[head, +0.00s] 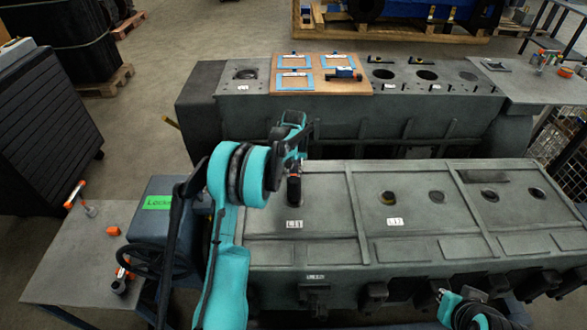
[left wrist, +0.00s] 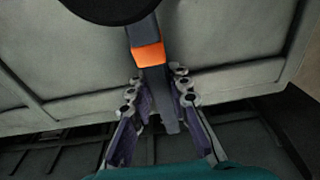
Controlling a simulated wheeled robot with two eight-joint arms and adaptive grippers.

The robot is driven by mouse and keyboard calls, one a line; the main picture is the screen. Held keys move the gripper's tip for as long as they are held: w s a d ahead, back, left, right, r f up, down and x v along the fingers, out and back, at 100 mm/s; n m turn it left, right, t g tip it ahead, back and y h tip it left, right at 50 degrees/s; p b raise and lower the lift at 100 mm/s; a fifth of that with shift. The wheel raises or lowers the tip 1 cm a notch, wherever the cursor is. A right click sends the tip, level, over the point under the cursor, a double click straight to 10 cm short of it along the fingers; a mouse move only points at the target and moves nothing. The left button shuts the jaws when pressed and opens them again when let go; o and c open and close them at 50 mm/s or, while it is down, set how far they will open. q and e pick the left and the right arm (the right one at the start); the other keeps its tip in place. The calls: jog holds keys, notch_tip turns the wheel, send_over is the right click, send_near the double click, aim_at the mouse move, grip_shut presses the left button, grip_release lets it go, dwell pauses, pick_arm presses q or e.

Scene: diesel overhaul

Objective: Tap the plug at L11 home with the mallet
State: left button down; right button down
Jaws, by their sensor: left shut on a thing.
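My left gripper (head: 293,150) is shut on the mallet's handle, above the near engine block (head: 325,190). The mallet (head: 294,189) shows its black head just behind the L11 label (head: 294,224). In the left wrist view, the dark handle with an orange band (left wrist: 149,55) runs between my two fingers (left wrist: 160,105), and the round black head (left wrist: 105,8) is at the top edge. The plug and hole at L11 are hidden by the mallet head; I cannot tell whether they touch. Part of my right arm shows at the bottom right, its fingers unclear.
More round openings, one by the L12 label (head: 395,221), lie to the right along the block. Behind it stands a second block with a wooden board (head: 325,88) of blue-framed items.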

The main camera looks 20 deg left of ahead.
pick_arm(q)
jog(key=shift+w+r+p, duration=0.1)
jog(key=shift+r+p, duration=1.15)
jog(key=shift+r, duration=1)
jog(key=shift+f, duration=0.1)
jog(key=shift+r+t, duration=0.45)
jog(key=shift+t, duration=0.05)
jog(key=shift+s+d+r+t+y, duration=0.1)
jog(key=shift+s+r+t+y, duration=0.15)
jog(key=shift+r+t+y, duration=0.2)
jog(key=shift+w, duration=0.1)
jog(key=shift+f, duration=0.15)
